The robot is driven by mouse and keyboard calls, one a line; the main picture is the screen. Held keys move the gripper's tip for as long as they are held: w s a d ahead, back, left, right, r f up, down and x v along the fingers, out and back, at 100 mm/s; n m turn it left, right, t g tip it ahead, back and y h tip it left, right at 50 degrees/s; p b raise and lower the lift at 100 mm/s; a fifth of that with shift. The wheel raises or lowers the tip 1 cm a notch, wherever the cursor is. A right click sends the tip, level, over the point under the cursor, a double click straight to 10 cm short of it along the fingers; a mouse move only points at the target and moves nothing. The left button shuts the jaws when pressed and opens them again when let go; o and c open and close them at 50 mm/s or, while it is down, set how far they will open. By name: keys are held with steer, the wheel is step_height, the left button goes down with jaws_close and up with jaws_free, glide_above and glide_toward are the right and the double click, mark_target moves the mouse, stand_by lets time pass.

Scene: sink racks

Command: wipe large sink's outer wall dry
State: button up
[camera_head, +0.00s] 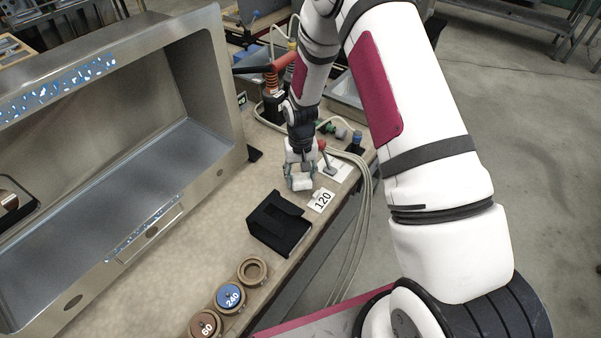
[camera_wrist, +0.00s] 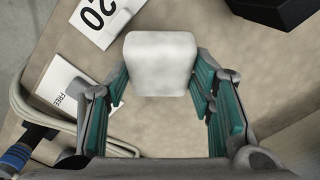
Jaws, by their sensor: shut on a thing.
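The large steel sink (camera_head: 215,120) fills the left of the head view. Its open basin faces me. Blue wet-looking patches (camera_head: 60,82) spread along its upper wall, and a thinner bluish strip (camera_head: 145,228) lies on its near lower edge. My gripper (camera_head: 300,180) is right of the sink, low over the bench. It is shut on a white block-shaped pad, which shows in the wrist view (camera_wrist: 160,62) between the teal fingers. The pad's material is unclear. The pad is apart from the sink.
Round weights marked 240 (camera_head: 230,296) and 60 (camera_head: 205,324) sit at the front edge. Pale hoses (camera_head: 365,190) hang over the bench's right edge.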

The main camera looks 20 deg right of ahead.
mark_target(301, 177)
steer(key=shift+f+b, duration=0.3)
steer(key=shift+f, duration=0.4)
stand_by(0.4)
steer(key=o, duration=1.2)
steer(key=shift+o, duration=0.2)
step_height(301, 177, up, 12)
